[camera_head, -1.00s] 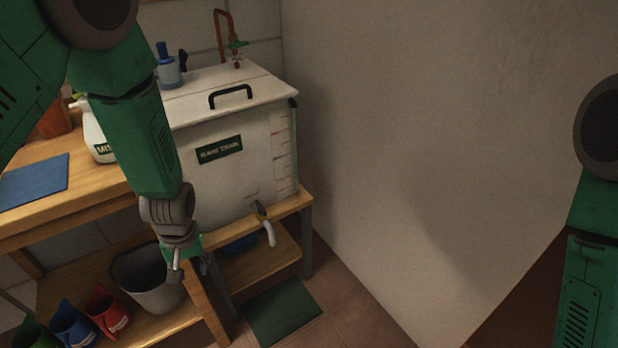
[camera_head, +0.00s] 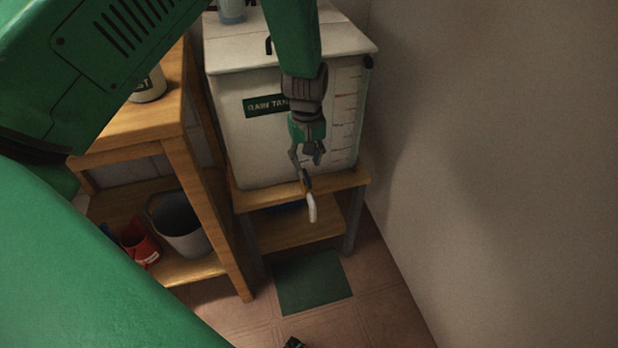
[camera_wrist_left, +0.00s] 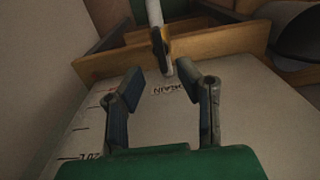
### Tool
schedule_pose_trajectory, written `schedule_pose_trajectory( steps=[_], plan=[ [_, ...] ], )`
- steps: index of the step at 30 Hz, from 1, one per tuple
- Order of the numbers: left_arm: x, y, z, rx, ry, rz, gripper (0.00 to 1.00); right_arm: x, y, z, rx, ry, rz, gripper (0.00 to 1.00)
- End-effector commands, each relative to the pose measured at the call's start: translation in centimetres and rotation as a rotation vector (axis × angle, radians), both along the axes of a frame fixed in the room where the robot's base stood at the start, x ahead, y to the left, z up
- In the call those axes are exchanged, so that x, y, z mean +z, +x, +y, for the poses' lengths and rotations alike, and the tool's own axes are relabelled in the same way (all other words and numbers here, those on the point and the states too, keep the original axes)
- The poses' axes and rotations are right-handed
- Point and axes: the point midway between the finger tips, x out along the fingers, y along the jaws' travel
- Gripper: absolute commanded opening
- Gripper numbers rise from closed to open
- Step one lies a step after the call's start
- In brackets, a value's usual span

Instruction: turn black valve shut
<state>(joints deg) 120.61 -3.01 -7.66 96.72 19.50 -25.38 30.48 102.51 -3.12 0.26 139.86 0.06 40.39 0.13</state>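The white rain tank (camera_head: 235,130) stands on a wooden stand. A small valve (camera_head: 306,181) with a dark handle sits low on its front, above a pale curved spout (camera_head: 312,208). My left gripper (camera_head: 305,163) is in front of the tank, just above the valve in the picture. In the left wrist view, the left gripper (camera_wrist_left: 160,78) is open, its two fingers apart with nothing between them. The valve (camera_wrist_left: 160,44) shows just beyond the fingertips, roughly centred between them, with no contact visible.
A plain wall (camera_head: 500,150) rises on the right. A green mat (camera_head: 312,282) lies on the floor.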

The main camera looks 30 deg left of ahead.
Motion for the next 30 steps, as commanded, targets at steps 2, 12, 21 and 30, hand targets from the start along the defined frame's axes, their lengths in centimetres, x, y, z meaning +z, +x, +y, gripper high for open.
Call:
schedule_pose_trajectory(
  steps=[2, 12, 21, 30],
  plan=[
    [-2.0, 0.0, 0.0, -0.001, 0.001, 0.001, 0.30, -0.8, 0.0, 0.0, 0.000, 0.000, 0.000, 0.40],
    [-5.4, 0.0, -0.2, -0.001, 0.003, -0.003, 0.30, -1.8, 0.0, 0.0, 0.000, 0.000, 0.000, 0.40],
    [-5.6, 0.0, -0.1, -0.001, 0.002, -0.003, 0.30, -1.7, 0.0, 0.0, 0.000, 0.000, -0.001, 0.40],
    [-5.6, 0.0, 0.0, -0.001, 0.002, -0.002, 0.00, -1.7, 0.0, 0.0, 0.000, 0.000, -0.001, 0.40]
  ],
)
